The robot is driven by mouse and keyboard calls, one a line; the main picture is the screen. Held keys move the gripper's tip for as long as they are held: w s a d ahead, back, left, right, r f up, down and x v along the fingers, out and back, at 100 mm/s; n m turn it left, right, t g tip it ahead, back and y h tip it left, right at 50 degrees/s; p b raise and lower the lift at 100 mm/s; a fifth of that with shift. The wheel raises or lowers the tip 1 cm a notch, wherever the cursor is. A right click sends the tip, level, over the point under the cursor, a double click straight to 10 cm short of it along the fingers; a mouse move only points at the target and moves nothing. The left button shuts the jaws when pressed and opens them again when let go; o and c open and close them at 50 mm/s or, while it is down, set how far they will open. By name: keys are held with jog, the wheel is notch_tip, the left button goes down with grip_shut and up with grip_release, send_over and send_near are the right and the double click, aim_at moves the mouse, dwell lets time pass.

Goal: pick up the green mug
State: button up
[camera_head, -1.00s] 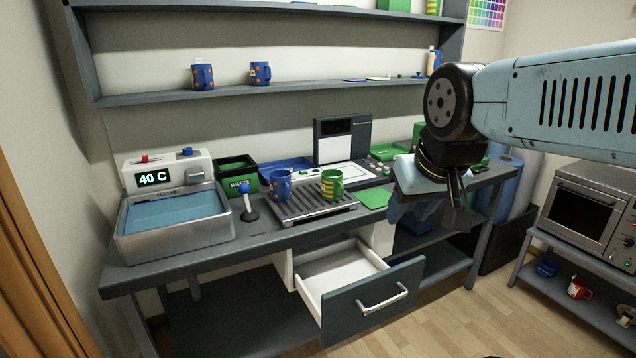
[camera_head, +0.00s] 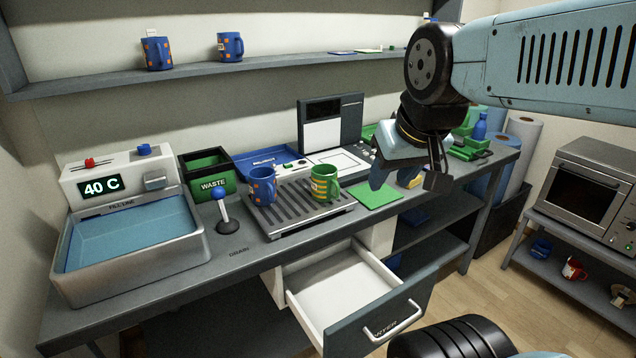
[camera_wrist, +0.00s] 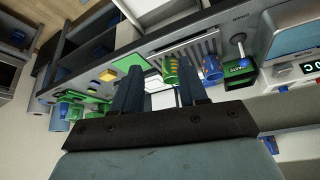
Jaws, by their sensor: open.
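The green mug (camera_head: 325,183) with yellow stripes stands upright on a slotted rack (camera_head: 290,220) on the counter, its handle toward the right. A blue mug (camera_head: 262,186) stands just left of it on the same rack. My gripper (camera_head: 408,180) is open and empty, above the counter to the right of the green mug and apart from it. In the wrist view the green mug (camera_wrist: 170,70) shows just beyond the fingers, close to one of them, with the blue mug (camera_wrist: 211,68) beside it. My gripper (camera_wrist: 158,95) shows there with its two fingers apart.
An open drawer (camera_head: 345,295) juts out below the rack. A green mat (camera_head: 376,195) lies right of the rack. A water bath (camera_head: 130,240), a blue-knobbed lever (camera_head: 222,205) and a waste bin (camera_head: 208,172) stand to the left. A shelf (camera_head: 200,76) runs above the counter.

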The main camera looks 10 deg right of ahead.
aim_at(325, 172)
jog(key=shift+o, duration=0.9)
jog(key=shift+w+d, duration=0.15)
jog(key=o, duration=0.9)
jog(key=w+d+t+h, duration=0.1)
jog(key=w+d, duration=0.2)
jog(key=w, duration=0.4)
jog(key=w+d+t+h, duration=0.2)
jog(key=w+d, duration=0.2)
jog(key=w, duration=0.3)
jog(key=shift+w+d+f, duration=0.15)
jog(key=shift+d+f, duration=0.05)
jog(key=shift+f, duration=0.05)
jog(key=w+d+f+n+t+y, duration=0.2)
jog(key=w+f+n+t+y, duration=0.3)
jog(key=w, duration=0.8)
notch_tip(325, 172, down, 9)
jog(key=a+n+g+y, duration=0.2)
jog(key=a+y, duration=0.1)
jog(key=y, duration=0.2)
jog(key=x, duration=1.3)
jog(key=shift+a, duration=0.4)
